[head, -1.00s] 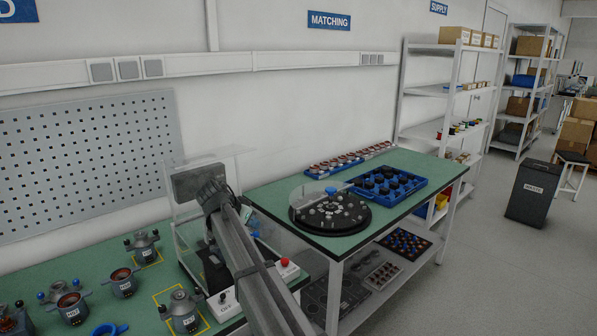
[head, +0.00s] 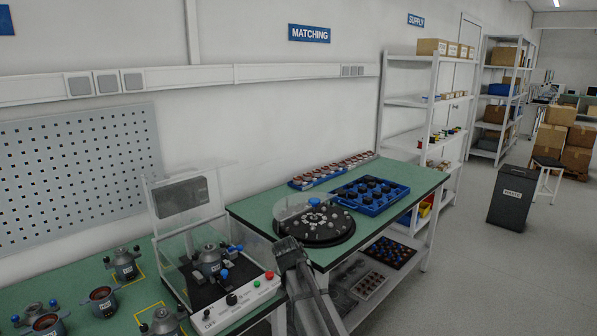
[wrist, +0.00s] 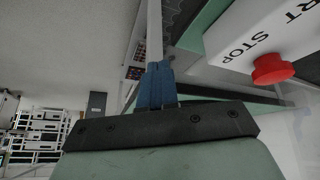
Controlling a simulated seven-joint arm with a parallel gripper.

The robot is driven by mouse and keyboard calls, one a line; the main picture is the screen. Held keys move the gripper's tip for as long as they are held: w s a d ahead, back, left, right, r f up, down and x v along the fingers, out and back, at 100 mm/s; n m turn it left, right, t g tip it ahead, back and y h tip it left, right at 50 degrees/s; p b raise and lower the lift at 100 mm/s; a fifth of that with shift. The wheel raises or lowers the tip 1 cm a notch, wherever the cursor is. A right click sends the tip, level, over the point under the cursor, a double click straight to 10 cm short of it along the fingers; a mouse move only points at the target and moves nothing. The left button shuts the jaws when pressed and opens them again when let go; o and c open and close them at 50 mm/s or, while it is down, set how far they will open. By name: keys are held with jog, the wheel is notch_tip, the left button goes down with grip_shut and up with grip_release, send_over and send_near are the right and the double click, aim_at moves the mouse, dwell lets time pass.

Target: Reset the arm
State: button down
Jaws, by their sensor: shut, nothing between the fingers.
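My arm comes up from the bottom of the head view and ends at the front edge of the bench, beside the test station's control box (head: 238,304). In the wrist view my gripper (wrist: 157,70) shows as blue fingers held together, with nothing between them. The control box with its red stop button (wrist: 272,69) is to the right of the fingers, apart from them. In the head view the gripper's fingertips are hidden behind the arm.
The test station (head: 190,240) has a clear guard and holds a grey stator unit (head: 211,260). A black round turntable (head: 314,226) and a blue tray (head: 370,194) stand on the right bench. More stator units (head: 122,264) stand at left.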

jog(key=s+d+f+n+g, duration=0.15)
jog(key=s+d+f, duration=0.25)
jog(key=s+f, duration=0.45)
jog(key=s+d+f+g, duration=0.2)
jog(key=s+d+f, duration=0.25)
jog(key=f, duration=0.65)
jog(key=s+d+f+g, duration=0.2)
jog(key=s+d+f, duration=0.1)
jog(key=s+f, duration=0.6)
jog(key=s+d+f+g, duration=0.1)
jog(key=s+f, duration=0.4)
jog(key=s, duration=0.6)
jog(key=s+d+f+g+y, duration=0.1)
jog(key=s+f, duration=0.4)
jog(key=s, duration=0.6)
jog(key=s+d+f+n+g+y, duration=0.1)
jog(key=s+d+f+g, duration=0.2)
jog(key=s, duration=0.8)
jog(key=shift+s+d+f+g, duration=0.15)
jog(key=shift+f+g, duration=0.7)
jog(key=shift+f, duration=0.1)
